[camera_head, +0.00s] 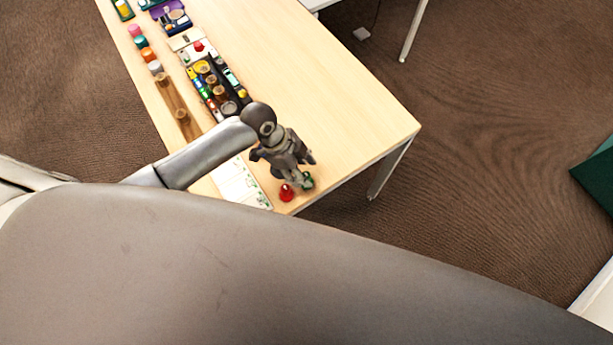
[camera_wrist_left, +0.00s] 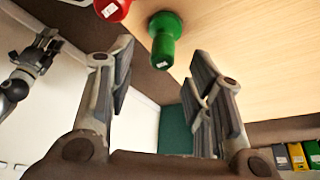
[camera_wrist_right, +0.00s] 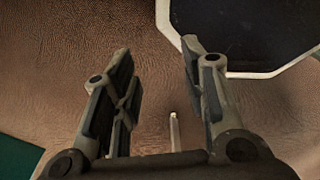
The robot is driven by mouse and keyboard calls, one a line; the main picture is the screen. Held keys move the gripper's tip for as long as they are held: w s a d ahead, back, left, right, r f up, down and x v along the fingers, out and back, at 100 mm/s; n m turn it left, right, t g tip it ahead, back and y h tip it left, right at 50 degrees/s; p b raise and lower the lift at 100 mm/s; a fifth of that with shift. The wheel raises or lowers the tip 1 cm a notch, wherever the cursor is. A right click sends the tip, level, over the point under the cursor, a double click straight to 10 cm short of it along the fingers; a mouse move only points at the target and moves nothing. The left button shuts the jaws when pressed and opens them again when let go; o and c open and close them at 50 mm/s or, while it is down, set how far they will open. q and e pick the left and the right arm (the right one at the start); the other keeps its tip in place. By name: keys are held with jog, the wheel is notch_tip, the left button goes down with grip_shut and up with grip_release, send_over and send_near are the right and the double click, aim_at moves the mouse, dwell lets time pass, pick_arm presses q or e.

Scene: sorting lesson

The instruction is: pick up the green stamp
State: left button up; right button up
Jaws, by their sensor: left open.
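The green stamp (camera_head: 308,181) stands near the table's front corner, partly hidden by my left gripper (camera_head: 302,170). A red stamp (camera_head: 286,193) stands just left of it. In the left wrist view, the green stamp (camera_wrist_left: 163,40) shows whole, beyond the fingertips and in line with the gap between them. My left gripper (camera_wrist_left: 161,62) is open with nothing between its fingers. The red stamp (camera_wrist_left: 112,8) is cut by the top edge there. My right gripper (camera_wrist_right: 158,55) is open and empty above the floor; it does not show in the head view.
The wooden table (camera_head: 330,110) is bare to the right of the left arm. A white card sheet (camera_head: 238,183) lies left of the stamps. Trays of small items and a wooden holder (camera_head: 172,98) with round pegs line the far left side.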

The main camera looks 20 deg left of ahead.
aim_at(305, 174)
pick_arm(q)
jog(key=x, duration=0.3)
jog(key=shift+a+p, duration=0.15)
jog(key=shift+p, duration=0.15)
jog(key=shift+f, duration=0.4)
jog(key=shift+c, duration=0.9)
jog(key=c, duration=0.7)
jog(key=shift+c, duration=0.8)
pick_arm(e)
jog(key=shift+w+a+r, duration=0.2)
jog(key=shift+w+r, duration=0.35)
jog(key=shift+w, duration=0.3)
